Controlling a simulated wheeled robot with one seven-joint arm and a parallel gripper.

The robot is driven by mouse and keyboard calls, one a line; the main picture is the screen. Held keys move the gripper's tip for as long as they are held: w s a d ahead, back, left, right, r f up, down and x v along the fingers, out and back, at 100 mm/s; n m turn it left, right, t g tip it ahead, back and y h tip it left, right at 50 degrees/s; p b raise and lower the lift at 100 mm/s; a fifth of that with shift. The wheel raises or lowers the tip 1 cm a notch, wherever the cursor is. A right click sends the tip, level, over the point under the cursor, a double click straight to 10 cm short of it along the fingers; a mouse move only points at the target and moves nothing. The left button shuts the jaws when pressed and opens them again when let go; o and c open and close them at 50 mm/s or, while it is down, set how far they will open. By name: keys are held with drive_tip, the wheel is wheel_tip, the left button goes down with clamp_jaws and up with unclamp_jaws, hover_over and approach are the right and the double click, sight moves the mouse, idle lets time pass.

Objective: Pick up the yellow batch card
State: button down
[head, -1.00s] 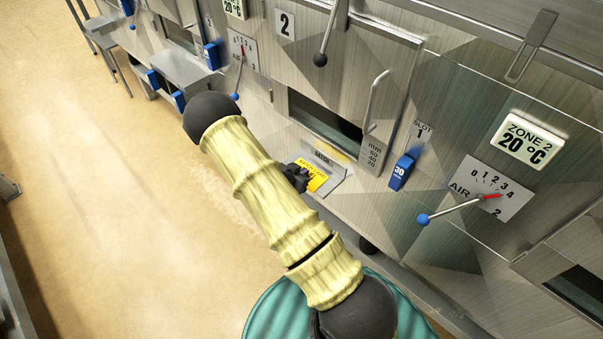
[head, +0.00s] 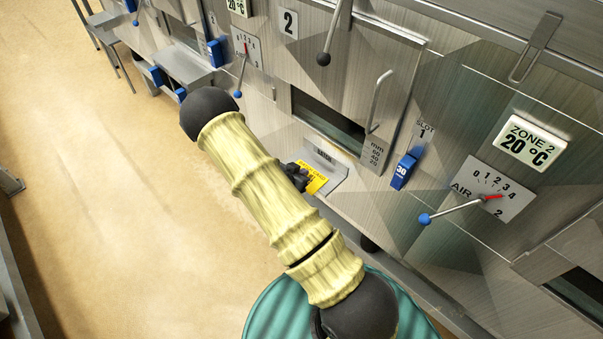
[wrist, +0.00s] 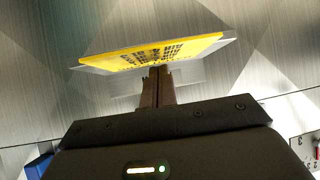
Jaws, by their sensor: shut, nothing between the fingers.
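The yellow batch card (head: 315,183) with dark print rests at a small grey metal holder (head: 331,168) on the steel front, below a dark window opening. In the wrist view the card (wrist: 150,52) lies across the upper middle, with grey plate edges showing around it. My gripper (head: 297,174) is beside the card's left end in the head view, partly hidden by my own arm. In the wrist view my gripper's fingers (wrist: 157,82) are together, with their tips at the card's lower edge. They hold nothing. Whether the tips touch the card I cannot tell.
A blue slot tag (head: 403,171) and a lever with a blue knob (head: 425,219) are to the right. A bar handle (head: 379,100) stands out above the holder. A blue-knobbed lever (head: 238,94) is to the upper left. The floor (head: 110,200) at left is clear.

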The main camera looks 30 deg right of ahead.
drive_tip(key=shift+r+p, duration=0.3)
drive_tip(key=shift+r, duration=0.15)
drive_tip(key=s+a+b, duration=0.3)
drive_tip(key=s+a, duration=0.3)
drive_tip(key=a, duration=0.4)
drive_tip(key=shift+a, duration=0.25)
